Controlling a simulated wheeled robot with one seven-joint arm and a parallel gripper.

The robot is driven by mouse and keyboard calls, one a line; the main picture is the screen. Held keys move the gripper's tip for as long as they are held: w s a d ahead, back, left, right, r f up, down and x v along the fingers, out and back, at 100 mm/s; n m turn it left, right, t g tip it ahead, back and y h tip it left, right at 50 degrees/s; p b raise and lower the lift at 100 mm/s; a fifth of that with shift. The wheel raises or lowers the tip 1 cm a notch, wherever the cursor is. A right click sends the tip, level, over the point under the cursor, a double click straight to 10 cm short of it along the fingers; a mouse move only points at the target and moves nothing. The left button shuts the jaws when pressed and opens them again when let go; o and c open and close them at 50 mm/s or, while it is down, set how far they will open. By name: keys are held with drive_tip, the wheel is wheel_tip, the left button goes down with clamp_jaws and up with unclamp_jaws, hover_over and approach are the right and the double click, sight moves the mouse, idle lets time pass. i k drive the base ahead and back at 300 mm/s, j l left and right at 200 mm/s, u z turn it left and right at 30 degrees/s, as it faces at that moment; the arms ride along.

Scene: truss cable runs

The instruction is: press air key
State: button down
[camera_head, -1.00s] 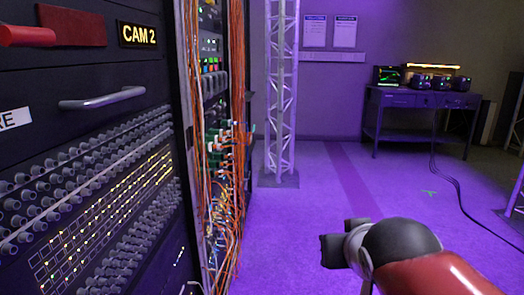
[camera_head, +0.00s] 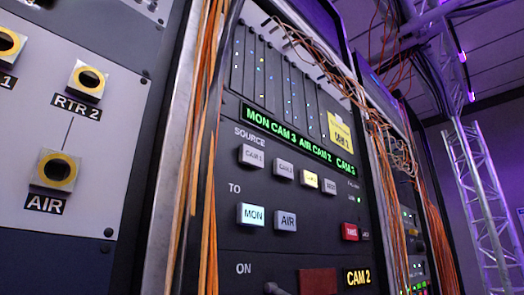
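The AIR key (camera_head: 286,220) is a grey, unlit square button in the TO row of the dark switching panel (camera_head: 262,248). The MON key (camera_head: 251,215) beside it on the left glows bluish white. In the SOURCE row above, the third key (camera_head: 311,180) glows pale yellow; the CAM 1 key (camera_head: 252,155), second key (camera_head: 284,170) and fourth key (camera_head: 329,187) look grey. A red key (camera_head: 350,231) sits at right. The green display (camera_head: 300,138) above reads MON CAM 3 and AIR CAM 2, with further text at its right end. My gripper is not in view.
A grey panel at left has round yellow-ringed ports, one labelled AIR (camera_head: 53,170) and one RTR 2 (camera_head: 88,80). Orange cables (camera_head: 203,150) hang left of the switching panel. A yellow note (camera_head: 340,135) is above. A CAM 2 sign (camera_head: 358,277) is below. A truss (camera_head: 480,200) stands right.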

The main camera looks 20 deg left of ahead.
sight(284, 221)
drive_tip(key=u, duration=0.4)
drive_tip(key=l+u, duration=0.15)
drive_tip(key=u, duration=0.2)
drive_tip(key=l+u, duration=0.1)
drive_tip(key=u, duration=0.3)
